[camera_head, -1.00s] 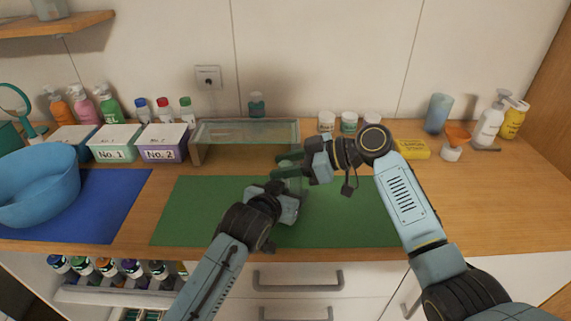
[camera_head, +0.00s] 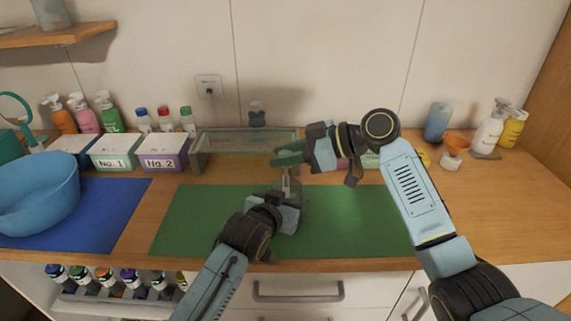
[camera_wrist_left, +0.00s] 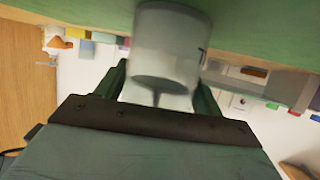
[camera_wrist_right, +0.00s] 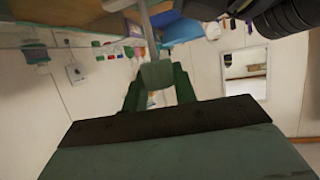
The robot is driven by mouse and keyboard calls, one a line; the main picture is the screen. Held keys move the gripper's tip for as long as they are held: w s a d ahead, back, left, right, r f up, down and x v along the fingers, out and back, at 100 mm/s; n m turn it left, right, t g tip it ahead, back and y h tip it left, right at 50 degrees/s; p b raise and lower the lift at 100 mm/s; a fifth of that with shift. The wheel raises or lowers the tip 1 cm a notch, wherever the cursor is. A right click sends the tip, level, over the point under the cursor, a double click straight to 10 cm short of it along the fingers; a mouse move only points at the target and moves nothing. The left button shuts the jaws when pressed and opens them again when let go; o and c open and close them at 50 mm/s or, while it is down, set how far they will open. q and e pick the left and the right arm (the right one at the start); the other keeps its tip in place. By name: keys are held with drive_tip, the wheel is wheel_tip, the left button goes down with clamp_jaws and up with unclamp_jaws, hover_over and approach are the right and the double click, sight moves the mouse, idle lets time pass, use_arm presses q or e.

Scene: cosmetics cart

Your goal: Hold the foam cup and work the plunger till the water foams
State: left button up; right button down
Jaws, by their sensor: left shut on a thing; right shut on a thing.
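The foam cup (camera_wrist_left: 172,45) is a pale grey, see-through cylinder with a dark mark on its side. My left gripper (camera_head: 288,196) is shut around it over the green mat; its fingers flank the cup in the left wrist view. The plunger (camera_wrist_right: 157,74) has a grey-green knob on a thin pale rod. A length of the rod shows between the two grippers in the head view. The cup's contents cannot be made out.
A glass-topped stand (camera_head: 248,142) is just behind the grippers. Boxes No. 1 (camera_head: 116,155) and No. 2 (camera_head: 164,152) and a blue basin (camera_head: 38,190) are to the left. An orange funnel (camera_head: 456,144) and bottles stand at the right. The green mat (camera_head: 190,222) is otherwise clear.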

drive_tip(key=c, duration=1.4)
unclamp_jaws()
drive_tip(key=shift+d, duration=0.1)
drive_tip(key=v, duration=1.2)
drive_tip(key=shift+o, duration=0.4)
